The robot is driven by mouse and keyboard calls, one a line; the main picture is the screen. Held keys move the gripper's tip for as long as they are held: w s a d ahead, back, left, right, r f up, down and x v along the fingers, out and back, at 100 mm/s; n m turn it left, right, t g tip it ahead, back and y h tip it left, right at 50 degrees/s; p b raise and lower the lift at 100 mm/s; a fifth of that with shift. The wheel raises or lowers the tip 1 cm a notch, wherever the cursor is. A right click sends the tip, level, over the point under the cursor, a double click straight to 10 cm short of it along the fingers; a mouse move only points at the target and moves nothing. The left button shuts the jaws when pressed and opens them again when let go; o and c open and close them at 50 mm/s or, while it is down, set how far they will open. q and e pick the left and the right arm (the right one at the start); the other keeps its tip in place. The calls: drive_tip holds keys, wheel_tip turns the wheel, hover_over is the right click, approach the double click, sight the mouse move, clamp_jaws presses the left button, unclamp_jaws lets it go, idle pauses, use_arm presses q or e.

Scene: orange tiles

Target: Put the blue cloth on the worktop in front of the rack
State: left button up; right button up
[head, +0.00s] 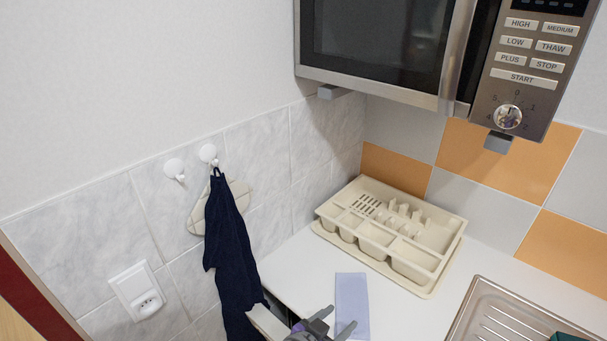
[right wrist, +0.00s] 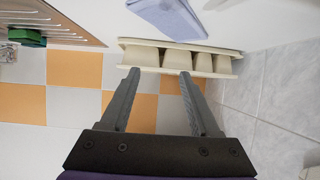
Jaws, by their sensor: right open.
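The light blue cloth (head: 352,298) lies folded in a narrow strip on the white worktop (head: 300,262), in front of the cream rack (head: 440,262). The cloth also shows at the top of the right wrist view (right wrist: 170,16), apart from the fingers. My right gripper (head: 336,321) is at the bottom of the head view, by the near end of the cloth, which is partly hidden. In the right wrist view its two fingers (right wrist: 159,73) are spread with nothing between them. The rack's edge shows beyond the fingertips (right wrist: 148,57). My left gripper is not in view.
A dark navy towel (head: 231,255) and a pale pot holder (head: 236,196) hang from a wall hook on the left. A microwave (head: 385,85) is mounted above the rack. A metal sink drainer (head: 510,318) is at right. Bare worktop lies left of the cloth.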

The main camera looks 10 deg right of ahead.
drive_tip(key=s+d+n+g+y, duration=0.2)
drive_tip(key=s+d+n+y, duration=0.3)
drive_tip(key=s+n+y, duration=0.2)
drive_tip(key=shift+s+f+n+y, duration=0.2)
drive_tip(key=shift+f+n+y, duration=0.15)
drive_tip(key=shift+n+y, duration=0.85)
drive_tip(key=shift+a, duration=0.1)
drive_tip(key=shift+c, duration=0.3)
